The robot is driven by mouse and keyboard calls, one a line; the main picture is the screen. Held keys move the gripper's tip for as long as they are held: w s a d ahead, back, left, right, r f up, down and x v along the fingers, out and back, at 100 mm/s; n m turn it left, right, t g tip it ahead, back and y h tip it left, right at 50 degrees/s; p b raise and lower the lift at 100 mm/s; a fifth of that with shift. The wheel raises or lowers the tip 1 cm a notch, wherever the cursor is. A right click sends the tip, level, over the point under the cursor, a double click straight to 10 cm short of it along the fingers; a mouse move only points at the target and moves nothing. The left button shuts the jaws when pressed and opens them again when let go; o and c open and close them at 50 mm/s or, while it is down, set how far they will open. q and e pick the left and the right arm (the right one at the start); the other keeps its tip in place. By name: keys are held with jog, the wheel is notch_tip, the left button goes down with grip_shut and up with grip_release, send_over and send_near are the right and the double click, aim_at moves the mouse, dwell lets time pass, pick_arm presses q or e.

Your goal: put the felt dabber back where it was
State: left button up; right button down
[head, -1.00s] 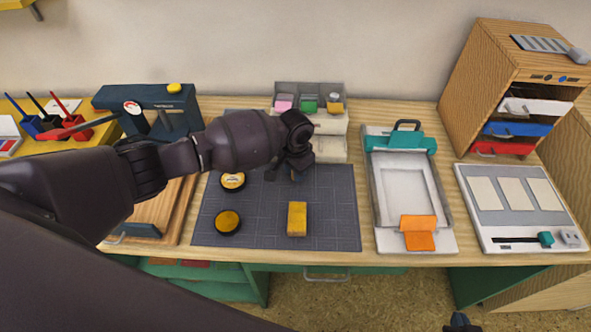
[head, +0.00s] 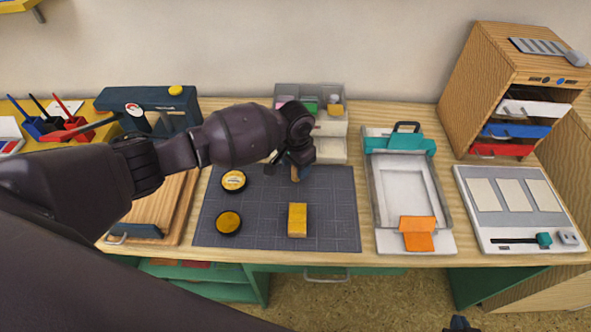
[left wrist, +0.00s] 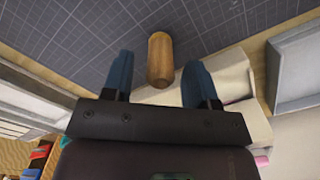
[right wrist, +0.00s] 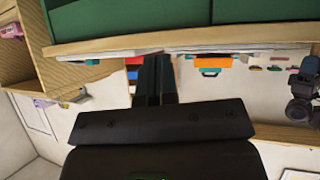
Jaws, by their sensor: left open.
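The felt dabber, seen as a wooden cylinder (left wrist: 160,60), is between the two blue fingers of my left gripper (left wrist: 155,80) in the left wrist view. The fingers are apart, with a visible gap on each side of the wood. In the head view a small brown part of the dabber (head: 295,174) shows below my left gripper (head: 290,162), near the back edge of the grey cutting mat (head: 265,205). The felt end is not clear to see. My right gripper (right wrist: 156,80) has its dark fingers together, empty, off the front of the bench.
A press frame (head: 404,190) is right of the mat. The mat's right part is clear.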

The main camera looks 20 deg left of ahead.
pick_arm(q)
notch_tip(320, 180, up, 8)
jog(key=shift+f+p, duration=0.1)
jog(key=shift+p, duration=0.45)
jog(key=shift+r, duration=0.7)
pick_arm(e)
jog(key=shift+r, duration=0.8)
jog(key=shift+r, duration=0.1)
